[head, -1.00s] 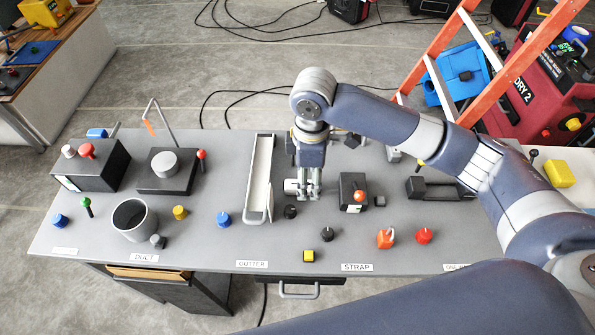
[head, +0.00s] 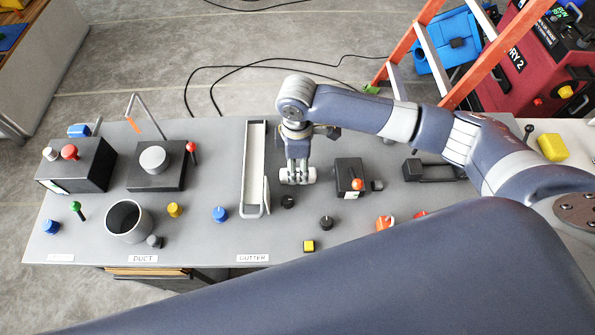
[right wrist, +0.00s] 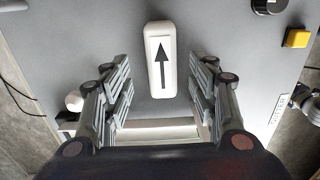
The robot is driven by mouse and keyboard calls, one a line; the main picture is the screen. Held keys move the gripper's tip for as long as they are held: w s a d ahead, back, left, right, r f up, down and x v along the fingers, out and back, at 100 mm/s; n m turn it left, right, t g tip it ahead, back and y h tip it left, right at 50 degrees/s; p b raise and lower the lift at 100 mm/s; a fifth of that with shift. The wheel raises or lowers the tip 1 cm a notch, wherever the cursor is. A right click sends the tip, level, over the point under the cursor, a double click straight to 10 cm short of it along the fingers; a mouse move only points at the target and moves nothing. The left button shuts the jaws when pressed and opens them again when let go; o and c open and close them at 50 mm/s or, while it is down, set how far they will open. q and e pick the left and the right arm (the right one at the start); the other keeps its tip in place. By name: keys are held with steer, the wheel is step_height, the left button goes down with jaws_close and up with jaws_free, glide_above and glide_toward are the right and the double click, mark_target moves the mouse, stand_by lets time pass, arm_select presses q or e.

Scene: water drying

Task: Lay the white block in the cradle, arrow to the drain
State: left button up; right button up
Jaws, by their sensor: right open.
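The white block (right wrist: 161,75) lies on the grey table beyond my right fingertips in the right wrist view. Its black arrow points up in that picture, away from the pale trough. In the head view the block (head: 285,176) is partly hidden by the fingers. My right gripper (head: 298,170) hangs over it, open, with one finger pad to each side in the right wrist view (right wrist: 160,88). The long white trough (head: 254,150), likely the cradle, lies just left of the gripper. I cannot tell which part is the drain. My left gripper is out of view.
A black box with an orange knob (head: 350,174) stands right of the block. A grey cup (head: 128,222) stands farther left. My arm covers the front right.

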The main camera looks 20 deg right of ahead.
mark_target(298, 176)
steer(key=f, duration=0.2)
steer(key=shift+s+f, duration=0.2)
steer(key=shift+f, duration=0.1)
steer(key=shift+w+f, duration=0.1)
steer(key=shift+c, duration=0.8)
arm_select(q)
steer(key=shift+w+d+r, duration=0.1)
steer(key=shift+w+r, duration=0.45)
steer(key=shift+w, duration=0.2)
arm_select(e)
steer(key=c, duration=1.1)
